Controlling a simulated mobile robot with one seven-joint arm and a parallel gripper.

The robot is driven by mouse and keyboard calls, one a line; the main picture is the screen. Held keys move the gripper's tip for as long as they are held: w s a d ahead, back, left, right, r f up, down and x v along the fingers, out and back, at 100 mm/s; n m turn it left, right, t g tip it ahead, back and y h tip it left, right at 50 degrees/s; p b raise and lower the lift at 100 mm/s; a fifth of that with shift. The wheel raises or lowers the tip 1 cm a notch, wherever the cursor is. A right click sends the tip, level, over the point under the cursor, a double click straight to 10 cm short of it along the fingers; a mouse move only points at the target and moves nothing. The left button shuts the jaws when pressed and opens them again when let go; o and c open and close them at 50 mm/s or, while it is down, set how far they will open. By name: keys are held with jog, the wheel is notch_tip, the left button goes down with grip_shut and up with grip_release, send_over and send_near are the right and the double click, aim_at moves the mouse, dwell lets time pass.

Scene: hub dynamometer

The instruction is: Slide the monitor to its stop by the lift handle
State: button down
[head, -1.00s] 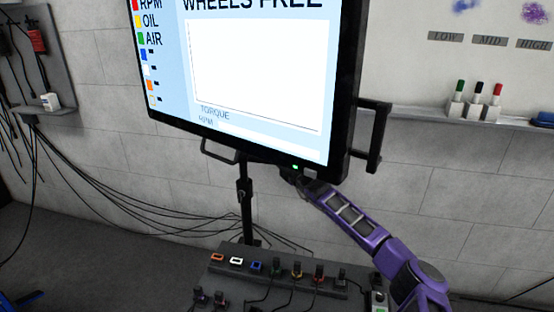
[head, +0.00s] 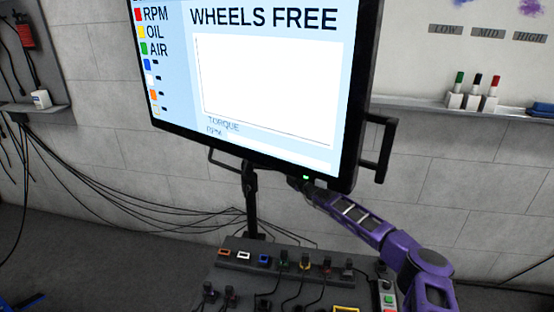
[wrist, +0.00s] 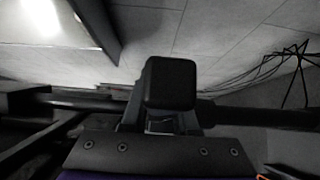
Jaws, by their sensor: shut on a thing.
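The monitor (head: 270,90) is a large black-framed screen showing "WHEELS FREE", mounted on a dark upright post (head: 251,205). A black bar handle, seemingly the lift handle (head: 223,163), runs along under its lower edge; its left end shows and its right part is hidden behind the monitor and my gripper. My gripper (head: 300,184) is at the monitor's lower edge, right of the post. In the wrist view my gripper (wrist: 170,95) is shut on the dark horizontal bar (wrist: 258,117), which extends to both sides. The stop cannot be made out.
A second black handle (head: 383,147) sticks out from the monitor's right side. A panel with several coloured connectors (head: 285,262) lies below the post. Cables (head: 120,205) hang along the wall at left. A marker shelf (head: 425,105) is at right.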

notch_tip(320, 180, down, 2)
jog(key=shift+s+a+f, duration=0.1)
jog(key=shift+f, duration=0.25)
jog(key=c, duration=0.7)
grip_release()
jog(key=shift+r, duration=0.2)
jog(key=shift+p+v, duration=2.25)
jog(key=shift+v, duration=6.5)
